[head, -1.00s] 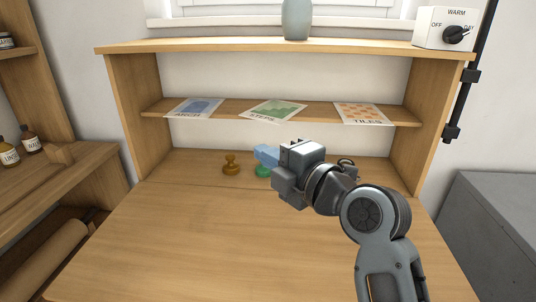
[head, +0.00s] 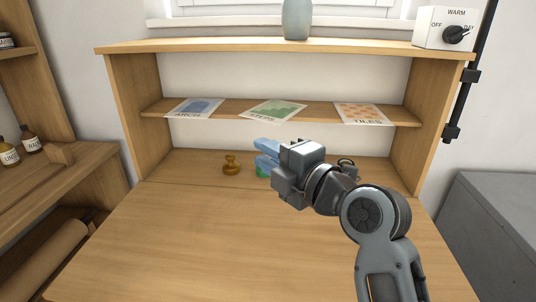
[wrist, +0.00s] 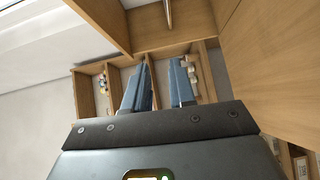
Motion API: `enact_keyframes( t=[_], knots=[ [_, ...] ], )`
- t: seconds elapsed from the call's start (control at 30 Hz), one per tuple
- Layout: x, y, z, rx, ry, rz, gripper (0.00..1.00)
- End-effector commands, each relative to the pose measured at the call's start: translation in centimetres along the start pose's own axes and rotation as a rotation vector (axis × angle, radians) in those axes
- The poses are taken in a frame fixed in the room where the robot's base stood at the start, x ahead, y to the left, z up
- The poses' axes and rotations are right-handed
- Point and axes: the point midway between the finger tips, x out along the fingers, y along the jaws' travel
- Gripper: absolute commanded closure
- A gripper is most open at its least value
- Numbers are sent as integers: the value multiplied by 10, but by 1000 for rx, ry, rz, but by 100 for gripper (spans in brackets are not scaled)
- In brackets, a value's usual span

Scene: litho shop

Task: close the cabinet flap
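The cabinet (head: 136,110) is an open wooden unit with one inner shelf. Its flap (head: 220,245) is a broad wooden board, lowered and lying about level, stretching from the cabinet's front edge towards me. My gripper (head: 267,152) is in front of the cabinet opening, above the wood near the cabinet floor. Its two blue fingers are apart with nothing between them; they also show spread in the wrist view (wrist: 160,85). My arm hides part of the flap's right side. I see no contact between the fingers and the flap.
A brown stamp (head: 231,166) and a partly hidden green object (head: 262,172) stand on the cabinet floor. Several printed sheets lie on the inner shelf (head: 225,112). A vase (head: 297,20) and a dial box (head: 444,28) are on top. A grey box (head: 500,215) stands right.

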Motion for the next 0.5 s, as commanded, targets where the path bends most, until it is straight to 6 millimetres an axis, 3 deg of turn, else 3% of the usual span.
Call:
enact_keyframes(
  t=[0.13,0.5],
  knots=[
    [0,0,0,0,0,0,60],
    [-10,-1,1,0,-2,1,60]
  ],
)
